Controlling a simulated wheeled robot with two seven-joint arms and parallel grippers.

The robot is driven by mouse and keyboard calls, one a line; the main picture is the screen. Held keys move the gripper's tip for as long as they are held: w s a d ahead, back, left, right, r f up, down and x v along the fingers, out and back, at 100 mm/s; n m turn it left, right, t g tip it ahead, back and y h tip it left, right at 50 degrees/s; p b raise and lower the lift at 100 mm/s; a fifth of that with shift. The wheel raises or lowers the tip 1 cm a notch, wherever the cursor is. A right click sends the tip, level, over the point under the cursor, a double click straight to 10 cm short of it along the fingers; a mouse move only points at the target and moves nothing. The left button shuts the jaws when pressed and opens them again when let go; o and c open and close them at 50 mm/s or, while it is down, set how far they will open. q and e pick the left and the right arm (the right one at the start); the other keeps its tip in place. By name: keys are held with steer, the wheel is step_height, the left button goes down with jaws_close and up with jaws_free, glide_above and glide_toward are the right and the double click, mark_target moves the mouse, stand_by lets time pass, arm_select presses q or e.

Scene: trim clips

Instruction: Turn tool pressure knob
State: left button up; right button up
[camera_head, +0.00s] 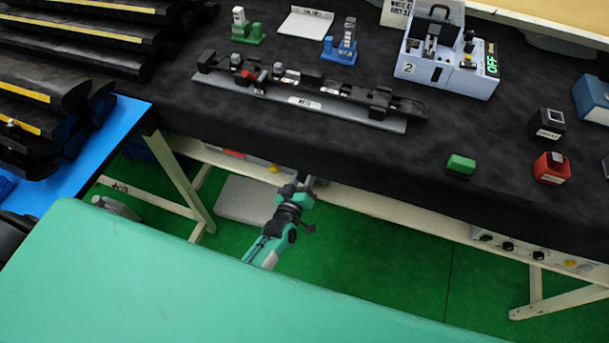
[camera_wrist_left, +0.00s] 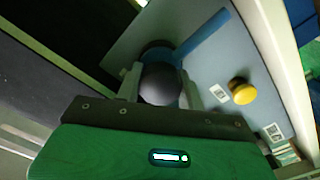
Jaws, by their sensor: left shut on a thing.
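A dark round knob (camera_wrist_left: 160,85) sits on a light grey panel (camera_wrist_left: 235,60) in the left wrist view. The two pale fingers of my left gripper (camera_wrist_left: 161,90) are shut on it, one on each side. A blue stripe runs on the panel from the knob toward the upper right. In the head view my left gripper (camera_head: 306,183) reaches under the front edge of the black-covered table. The knob is hidden there by the table edge and the gripper. I cannot read the knob's turn angle. My right gripper is not in view.
A yellow button (camera_wrist_left: 239,91) is right of the knob on the panel. Another panel with black knobs (camera_head: 508,247) is under the table at right. The table (camera_head: 330,155) holds a clip rail (camera_head: 300,90) and a white tool unit (camera_head: 445,70). Green floor lies below.

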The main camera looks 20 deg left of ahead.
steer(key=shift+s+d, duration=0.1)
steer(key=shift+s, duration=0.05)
arm_select(q)
steer(key=o, duration=1)
steer(key=shift+c, duration=0.2)
steer(key=shift+s, duration=0.3)
steer(key=s+b, duration=0.1)
steer(key=s, duration=1.2)
steer(key=shift+s+a, duration=0.15)
steer(key=shift+a, duration=0.1)
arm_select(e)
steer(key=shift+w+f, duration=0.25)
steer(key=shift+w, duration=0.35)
